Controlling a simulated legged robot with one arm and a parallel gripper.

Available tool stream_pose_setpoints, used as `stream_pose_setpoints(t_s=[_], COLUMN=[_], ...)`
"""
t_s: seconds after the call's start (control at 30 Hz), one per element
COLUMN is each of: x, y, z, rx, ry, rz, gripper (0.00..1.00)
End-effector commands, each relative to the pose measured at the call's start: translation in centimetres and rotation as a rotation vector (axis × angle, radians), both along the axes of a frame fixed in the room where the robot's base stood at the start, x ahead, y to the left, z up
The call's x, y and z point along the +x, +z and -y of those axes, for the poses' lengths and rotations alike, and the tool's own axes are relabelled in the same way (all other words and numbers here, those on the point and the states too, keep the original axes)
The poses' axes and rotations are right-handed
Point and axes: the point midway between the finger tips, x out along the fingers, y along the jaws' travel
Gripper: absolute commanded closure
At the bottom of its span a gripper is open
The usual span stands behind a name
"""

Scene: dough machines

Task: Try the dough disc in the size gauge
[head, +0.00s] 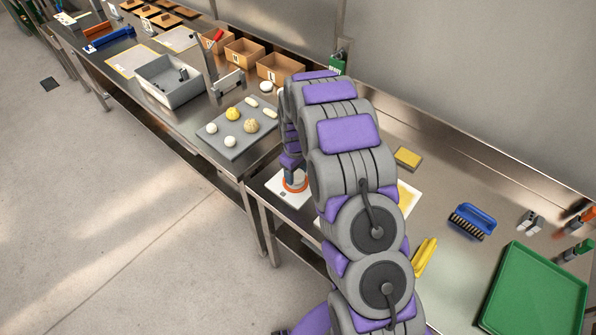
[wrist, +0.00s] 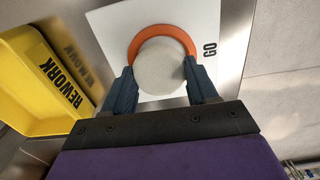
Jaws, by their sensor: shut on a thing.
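The pale round dough disc (wrist: 160,68) is between the two dark blue fingers of my gripper (wrist: 159,72) in the wrist view. My gripper is shut on it. The size gauge is a white plate (wrist: 112,22) with an orange ring (wrist: 163,29) and the word GO. The disc lies over or within the ring, whose orange arc shows round its far side. I cannot tell whether the disc rests in the ring or is just above it. In the head view the gauge plate (head: 283,194) is at the bench's left edge, with my gripper (head: 294,176) over it.
A yellow REWORK bin (wrist: 37,85) is close left of the gauge in the wrist view. In the head view, a grey tray (head: 216,145) with several dough pieces is beyond the gauge. A yellow sponge (head: 408,157), a blue brush (head: 473,220) and a green tray (head: 535,290) are at right.

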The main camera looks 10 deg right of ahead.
Motion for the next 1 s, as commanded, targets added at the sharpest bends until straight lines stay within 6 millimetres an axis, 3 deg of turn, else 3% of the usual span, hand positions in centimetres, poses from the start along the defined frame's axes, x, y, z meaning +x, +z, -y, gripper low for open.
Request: stream_pose_setpoints(t_s=[0.33, 1.0], x=[-0.01, 0.0], y=[0.01, -0.76], z=[0.99, 0.65], rx=[0.009, 0.006], ry=[-0.001, 0.0], rz=[0.0, 0.0], gripper=[0.73, 0.73])
